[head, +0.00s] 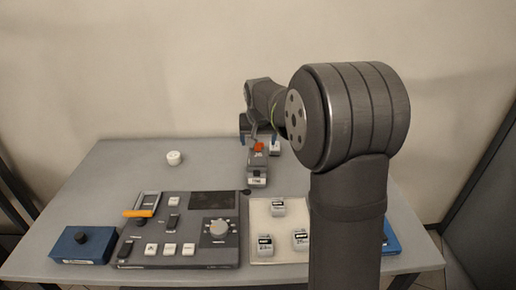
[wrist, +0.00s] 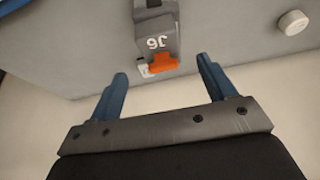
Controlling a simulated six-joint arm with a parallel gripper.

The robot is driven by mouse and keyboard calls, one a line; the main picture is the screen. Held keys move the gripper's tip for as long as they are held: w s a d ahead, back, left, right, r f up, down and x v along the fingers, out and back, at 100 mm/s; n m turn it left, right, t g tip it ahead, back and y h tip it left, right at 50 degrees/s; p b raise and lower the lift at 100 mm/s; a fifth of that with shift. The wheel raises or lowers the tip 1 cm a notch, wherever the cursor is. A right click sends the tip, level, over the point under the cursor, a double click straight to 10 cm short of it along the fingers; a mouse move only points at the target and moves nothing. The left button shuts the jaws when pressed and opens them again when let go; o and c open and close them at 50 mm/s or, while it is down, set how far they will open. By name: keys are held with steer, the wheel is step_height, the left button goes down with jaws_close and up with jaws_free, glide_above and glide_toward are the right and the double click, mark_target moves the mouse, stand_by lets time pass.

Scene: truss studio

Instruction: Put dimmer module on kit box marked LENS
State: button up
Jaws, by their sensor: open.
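A grey module with an orange lever (head: 257,168) stands at the back middle of the table, with a white label on its near end. It also shows in the wrist view (wrist: 157,38), with white characters on its face. I cannot tell for sure if it is the dimmer module. My gripper (head: 259,143) is open at its far end. In the wrist view the blue fingers (wrist: 163,72) are spread, with the orange part just beyond the gap and nothing held. Small labelled grey-white boxes (head: 265,246) stand on a cream tray (head: 259,222). Their lettering is too small to read, so LENS cannot be picked out.
A dark control panel (head: 140,257) with switches and a dial lies front middle. A blue box with a black knob (head: 84,246) is front left. A white round piece (head: 174,158) sits back left, also in the wrist view (wrist: 292,23). My arm hides the tray's right side.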

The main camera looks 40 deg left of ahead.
mark_target(258, 152)
steer(key=v, duration=0.5)
steer(key=shift+f, duration=0.15)
steer(key=x, duration=1.2)
steer(key=shift+f, duration=0.1)
step_height(258, 152, up, 3)
steer(key=shift+f, duration=0.1)
steer(key=shift+r, duration=0.55)
